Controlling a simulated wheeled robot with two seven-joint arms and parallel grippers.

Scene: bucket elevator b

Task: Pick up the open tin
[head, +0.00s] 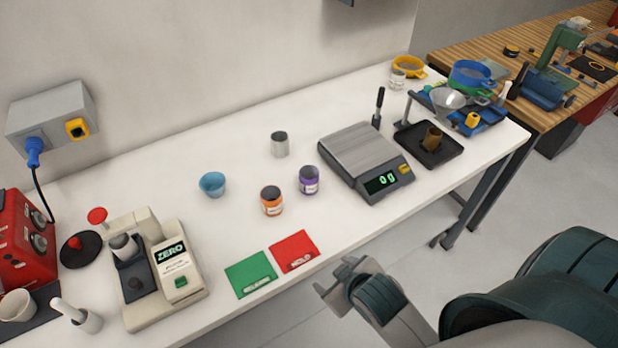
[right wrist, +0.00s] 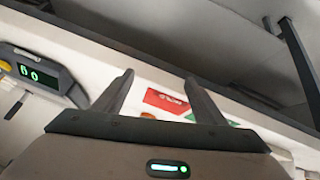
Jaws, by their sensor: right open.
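A plain silver-grey tin (head: 280,144) stands upright on the white bench, behind the jars and left of the scale; it looks most like the open tin, though I cannot see well into it. A purple-labelled jar (head: 309,180) and an orange-labelled jar (head: 271,201) stand in front of it. My right gripper (head: 335,279) is open and empty off the bench's front edge, well short of the tin. In the right wrist view its two fingers (right wrist: 158,80) are spread apart, with the tin not visible. My left gripper is not in view.
A scale reading 0 (head: 367,160) stands right of the jars. A blue bowl (head: 212,184) is to their left. Green (head: 251,273) and red (head: 295,251) cards lie near the front edge. A beige ZERO device (head: 180,275) stands at left. Bare bench surrounds the tin.

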